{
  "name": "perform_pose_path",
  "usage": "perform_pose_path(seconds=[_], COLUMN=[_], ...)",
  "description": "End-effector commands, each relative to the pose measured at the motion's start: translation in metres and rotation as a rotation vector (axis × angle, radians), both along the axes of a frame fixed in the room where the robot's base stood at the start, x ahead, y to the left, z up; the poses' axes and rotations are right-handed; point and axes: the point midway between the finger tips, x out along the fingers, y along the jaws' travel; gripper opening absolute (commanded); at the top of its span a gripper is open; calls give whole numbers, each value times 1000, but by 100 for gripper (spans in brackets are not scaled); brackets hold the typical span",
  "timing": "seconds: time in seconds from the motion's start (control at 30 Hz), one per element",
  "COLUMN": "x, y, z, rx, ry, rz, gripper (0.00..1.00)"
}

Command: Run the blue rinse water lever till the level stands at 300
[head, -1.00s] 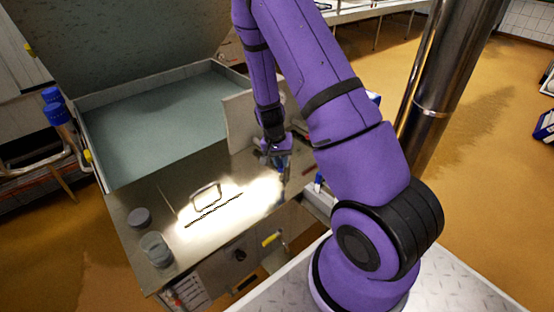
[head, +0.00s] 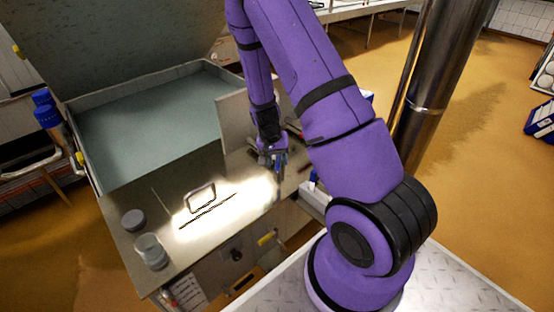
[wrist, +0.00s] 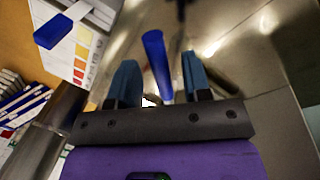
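My gripper (head: 274,168) is over the right end of the steel worktop in the head view, pointing down. In the wrist view my gripper (wrist: 160,78) is open, its two blue-grey fingers apart. A blue lever (wrist: 154,55) stands between the fingers, with visible gaps on both sides. A second blue handle (wrist: 54,31) on a pale shaft lies outside the fingers at upper left. A blue-and-white part (head: 313,187) shows beside the worktop in the head view. I cannot make out a level scale or a reading of 300.
A large steel basin (head: 150,110) with an open lid is behind the worktop (head: 165,190). A wire handle (head: 202,197), a grey disc (head: 133,219) and a clear jar (head: 150,250) are on the left. A steel column (head: 425,85) stands right of my arm. A colour chart (wrist: 82,55) shows in the wrist view.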

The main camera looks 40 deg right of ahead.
Motion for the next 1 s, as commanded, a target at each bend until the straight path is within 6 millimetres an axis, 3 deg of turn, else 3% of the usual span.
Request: perform_pose_path(seconds=[0.27, 0.7, 1.0], x=[2, 12, 14], y=[2, 12, 15], z=[11, 84, 105], rx=[0, 0, 0], ry=[-2, -3, 0], rz=[1, 2, -1], gripper=[44, 44, 44])
